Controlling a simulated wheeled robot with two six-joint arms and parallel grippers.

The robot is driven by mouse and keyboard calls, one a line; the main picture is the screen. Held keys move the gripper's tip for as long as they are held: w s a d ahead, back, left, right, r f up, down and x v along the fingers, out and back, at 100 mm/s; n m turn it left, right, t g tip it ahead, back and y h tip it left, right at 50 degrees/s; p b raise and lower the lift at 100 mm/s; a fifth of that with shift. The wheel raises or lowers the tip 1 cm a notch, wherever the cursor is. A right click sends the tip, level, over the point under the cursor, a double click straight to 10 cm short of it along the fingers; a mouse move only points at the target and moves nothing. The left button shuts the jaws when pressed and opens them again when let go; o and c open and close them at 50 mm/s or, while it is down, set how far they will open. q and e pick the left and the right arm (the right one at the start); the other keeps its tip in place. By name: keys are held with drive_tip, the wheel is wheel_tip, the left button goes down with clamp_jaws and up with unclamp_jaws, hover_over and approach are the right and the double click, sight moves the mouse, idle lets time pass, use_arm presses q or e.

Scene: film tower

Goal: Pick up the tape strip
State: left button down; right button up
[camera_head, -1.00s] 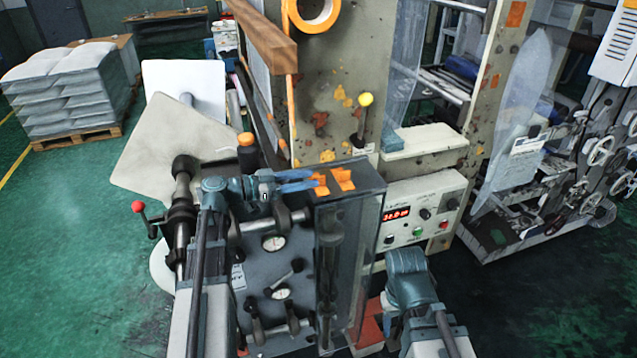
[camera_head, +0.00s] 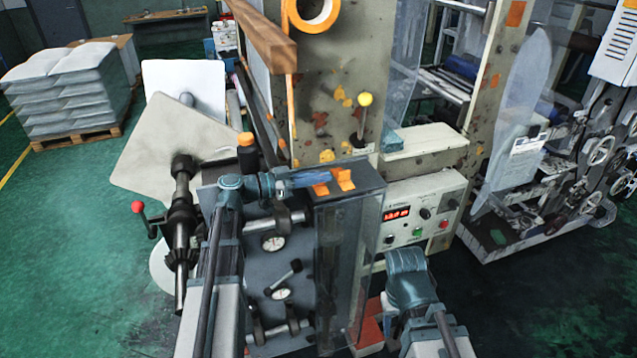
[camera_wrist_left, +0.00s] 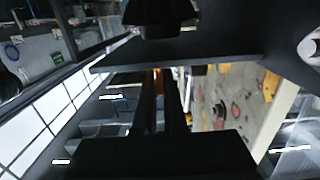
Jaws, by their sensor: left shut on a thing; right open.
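My left gripper (camera_head: 328,177) reaches in from the left over the top of the dark machine box (camera_head: 369,182). Its blue fingers are closed and lie near level. Two orange tape pieces show at the box top: one (camera_head: 321,190) is just below the fingers, the other (camera_head: 345,179) is at the fingertips. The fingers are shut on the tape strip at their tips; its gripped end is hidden. In the left wrist view a thin orange sliver (camera_wrist_left: 157,84) shows between the dark fingers. Of my right arm only the blue wrist shows at lower right; its fingers are hidden.
A wooden beam (camera_head: 262,35) and an orange tape roll (camera_head: 314,12) are above the box. A yellow-knobbed lever (camera_head: 365,100) stands behind it. A control panel (camera_head: 420,212) is on the right. A black roller shaft (camera_head: 182,220) is at left.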

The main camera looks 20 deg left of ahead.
use_arm(q)
drive_tip(key=shift+r, duration=0.1)
drive_tip(key=shift+r+p, duration=0.45)
drive_tip(key=shift+p, duration=0.05)
wheel_tip(320, 180, up, 3)
drive_tip(key=p, duration=0.2)
drive_tip(key=shift+f+p, duration=0.1)
drive_tip(key=shift+p, duration=0.3)
drive_tip(key=s+d+r+p, duration=0.1)
drive_tip(key=s+d, duration=0.8)
drive_tip(key=d, duration=0.4)
